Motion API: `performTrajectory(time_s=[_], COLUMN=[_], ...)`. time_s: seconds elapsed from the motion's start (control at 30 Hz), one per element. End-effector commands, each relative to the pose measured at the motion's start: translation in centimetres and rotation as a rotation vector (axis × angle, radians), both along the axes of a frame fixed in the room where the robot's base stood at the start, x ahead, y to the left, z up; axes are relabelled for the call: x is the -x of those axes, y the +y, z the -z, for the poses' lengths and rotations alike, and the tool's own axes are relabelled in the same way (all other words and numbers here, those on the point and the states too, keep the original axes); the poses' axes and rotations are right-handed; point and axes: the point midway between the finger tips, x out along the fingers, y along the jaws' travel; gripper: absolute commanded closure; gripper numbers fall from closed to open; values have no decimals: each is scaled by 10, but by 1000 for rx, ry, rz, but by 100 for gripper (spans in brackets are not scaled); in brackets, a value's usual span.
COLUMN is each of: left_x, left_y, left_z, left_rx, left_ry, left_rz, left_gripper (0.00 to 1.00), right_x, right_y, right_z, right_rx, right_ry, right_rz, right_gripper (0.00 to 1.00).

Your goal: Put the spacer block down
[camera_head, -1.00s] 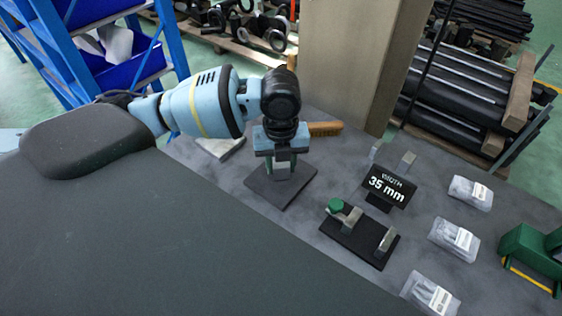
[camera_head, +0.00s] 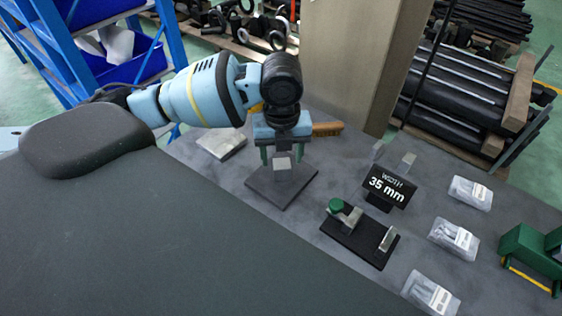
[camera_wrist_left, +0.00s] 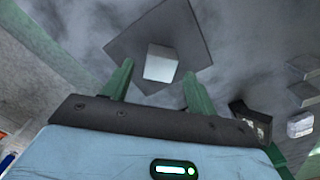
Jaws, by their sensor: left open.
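The spacer block (camera_head: 282,164) is a small light grey block standing on a dark square mat (camera_head: 270,190). It also shows in the left wrist view (camera_wrist_left: 161,62), on the mat (camera_wrist_left: 190,32). My left gripper (camera_head: 283,157) is open, with its green fingers above and to either side of the block. In the left wrist view the open fingers (camera_wrist_left: 156,85) are apart from the block, which lies just beyond their tips. My right gripper is not in view.
A black sign reading 35 mm (camera_head: 388,186) and a dark fixture with a green knob (camera_head: 352,236) stand right of the mat. Bagged parts (camera_head: 453,238) lie farther right. A wooden-handled brush (camera_head: 327,129) and a pale flat block (camera_head: 222,143) lie behind.

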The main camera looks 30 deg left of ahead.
Motion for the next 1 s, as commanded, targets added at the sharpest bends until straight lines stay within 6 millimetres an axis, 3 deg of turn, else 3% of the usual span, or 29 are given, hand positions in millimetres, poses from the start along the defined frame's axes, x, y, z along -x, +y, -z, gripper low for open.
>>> performTrajectory(time_s=[0.1,0.4,0.6,1.0], left_x=[-1,-1,0,0], left_y=[0,-1,0,0], left_z=[-29,-77,-87,-87], left_rx=[1,1,1,1], left_ry=[-9,-3,0,1], left_rz=[-1,0,-1,-1], left_gripper=[42,42,42,42], right_x=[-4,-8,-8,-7], right_y=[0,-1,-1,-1], right_z=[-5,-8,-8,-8], right_rx=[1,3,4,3], right_ry=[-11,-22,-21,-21], right_rz=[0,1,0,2], right_gripper=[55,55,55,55])
